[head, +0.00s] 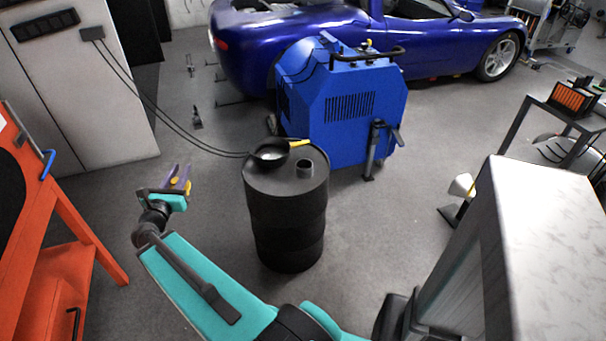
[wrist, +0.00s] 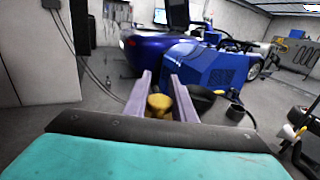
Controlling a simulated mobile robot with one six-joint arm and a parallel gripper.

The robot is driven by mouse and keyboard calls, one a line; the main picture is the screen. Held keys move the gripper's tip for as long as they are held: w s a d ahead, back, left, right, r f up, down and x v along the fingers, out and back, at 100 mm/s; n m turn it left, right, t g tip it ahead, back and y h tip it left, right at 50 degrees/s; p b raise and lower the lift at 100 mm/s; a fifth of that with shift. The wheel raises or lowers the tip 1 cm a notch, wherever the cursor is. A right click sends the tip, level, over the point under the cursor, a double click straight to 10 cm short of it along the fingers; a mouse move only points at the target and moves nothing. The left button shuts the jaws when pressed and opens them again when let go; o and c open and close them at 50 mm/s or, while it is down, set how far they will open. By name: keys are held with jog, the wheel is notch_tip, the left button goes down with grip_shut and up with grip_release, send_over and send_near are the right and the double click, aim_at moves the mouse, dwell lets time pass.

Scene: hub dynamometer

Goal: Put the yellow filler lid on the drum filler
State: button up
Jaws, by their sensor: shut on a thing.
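My gripper (head: 179,176), with pale purple fingers, is raised to the left of the black drum (head: 285,220) and apart from it. It is shut on the yellow filler lid (wrist: 158,104), which shows between the fingers in the wrist view; the fingers partly hide it. In the head view only small yellow patches of the lid (head: 174,181) show. A short dark round neck (head: 305,168), which looks like the drum filler, stands on the drum's top at the front right. It also shows in the wrist view (wrist: 235,112), right of my fingers.
A dark round pan (head: 270,154) with a yellow handle (head: 299,143) sits on the drum top beside the neck. A blue machine (head: 345,110) stands behind the drum. An orange bench (head: 65,235) is at the left, a grey cabinet (head: 545,225) at the right. Floor between gripper and drum is clear.

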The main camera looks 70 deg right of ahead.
jog(key=s+d+f+m+g+b, duration=0.1)
jog(key=s+d+f+m+g, duration=0.1)
jog(key=s+d, duration=1)
jog(key=s+d+f+m+g+b, duration=0.1)
jog(key=s+d+f+g, duration=0.3)
jog(key=s+d, duration=0.9)
jog(key=s+f+m, duration=0.1)
jog(key=s+f, duration=0.1)
jog(key=s, duration=0.6)
jog(key=shift+d+f+g+h, duration=0.3)
jog(key=shift+g, duration=0.1)
jog(key=shift+w+d+f+b, duration=0.1)
jog(key=shift+d+f+b, duration=0.35)
jog(key=shift+b, duration=1.85)
jog(key=d+b, duration=0.1)
jog(key=b, duration=0.6)
jog(key=shift+w+d+r, duration=0.15)
jog(key=shift+w+d, duration=0.1)
jog(key=shift+d, duration=0.1)
jog(key=w+d+b, duration=0.3)
jog(key=d+b, duration=0.1)
jog(key=d, duration=0.8)
jog(key=shift+w+f, duration=0.15)
jog(key=shift+f, duration=0.25)
